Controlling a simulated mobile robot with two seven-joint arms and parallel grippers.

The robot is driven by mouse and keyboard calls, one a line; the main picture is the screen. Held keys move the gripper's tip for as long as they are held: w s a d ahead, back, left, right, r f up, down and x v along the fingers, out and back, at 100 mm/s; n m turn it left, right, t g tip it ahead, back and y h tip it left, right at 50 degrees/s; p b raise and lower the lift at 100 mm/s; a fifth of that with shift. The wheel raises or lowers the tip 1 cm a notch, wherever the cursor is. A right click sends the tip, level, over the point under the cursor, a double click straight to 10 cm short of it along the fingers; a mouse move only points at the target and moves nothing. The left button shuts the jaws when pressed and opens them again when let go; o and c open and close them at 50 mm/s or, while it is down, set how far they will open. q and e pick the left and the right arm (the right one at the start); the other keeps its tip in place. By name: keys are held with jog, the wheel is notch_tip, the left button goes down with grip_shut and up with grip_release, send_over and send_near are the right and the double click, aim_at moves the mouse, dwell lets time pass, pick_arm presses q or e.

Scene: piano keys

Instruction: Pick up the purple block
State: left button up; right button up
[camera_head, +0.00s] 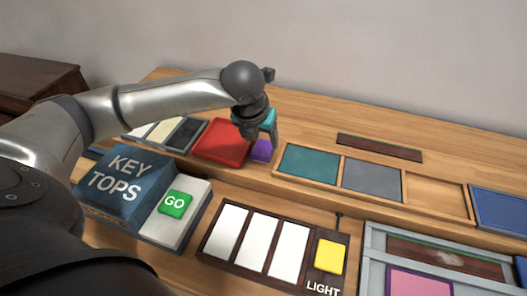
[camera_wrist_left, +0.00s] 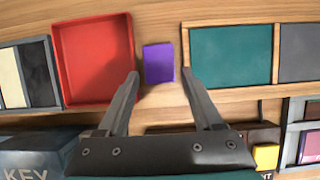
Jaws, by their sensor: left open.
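The purple block (camera_head: 262,150) lies on the wooden surface between the red tray and the teal panel. In the left wrist view the purple block (camera_wrist_left: 159,63) shows whole, a little beyond the gap between the two fingertips. My left gripper (camera_head: 259,143) is open and empty, pointing down above the block, and covers part of it in the head view. Its two fingers (camera_wrist_left: 159,73) show spread apart, one toward each side of the block. I cannot tell from these views how high the fingertips are. My right gripper is not in view.
A red tray (camera_head: 221,143) stands close left of the block, and a wooden frame with a teal panel (camera_head: 309,164) close right. A grey panel (camera_head: 372,178) lies further right. In front are a KEY TOPS box (camera_head: 122,186), a green GO button (camera_head: 175,204) and white keys (camera_head: 257,243).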

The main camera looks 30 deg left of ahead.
aim_at(264, 148)
pick_arm(q)
jog(key=x, duration=0.4)
jog(key=shift+w+a+f+b, duration=0.1)
jog(key=shift+a+f+b, duration=0.05)
jog(key=shift+f+b, duration=0.2)
jog(key=c, duration=1)
